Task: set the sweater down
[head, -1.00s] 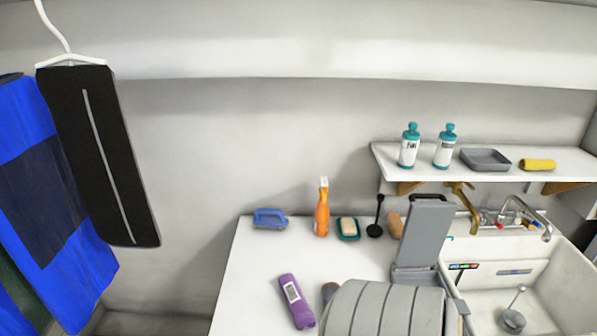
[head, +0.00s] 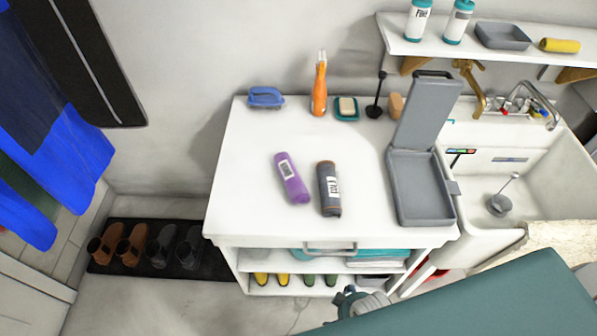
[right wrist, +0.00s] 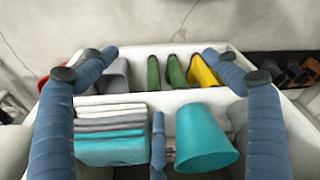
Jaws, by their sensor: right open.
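No thing in view shows clearly as the sweater. A cream, rough-textured piece of cloth (head: 530,243) lies at the lower right of the head view, by the sink's front; I cannot tell if it is the sweater. My right gripper (head: 358,300) is low in front of the white cabinet, partly cut by a large teal surface. In the right wrist view my right gripper (right wrist: 160,78) is open, its fingers wide apart, with nothing between them. Beyond it are a stack of folded grey and teal cloths (right wrist: 110,135) and a teal bucket (right wrist: 205,138). My left gripper is not in view.
A sink (head: 540,180) stands right. Shoes (head: 160,250) and hanging clothes (head: 60,140) are left.

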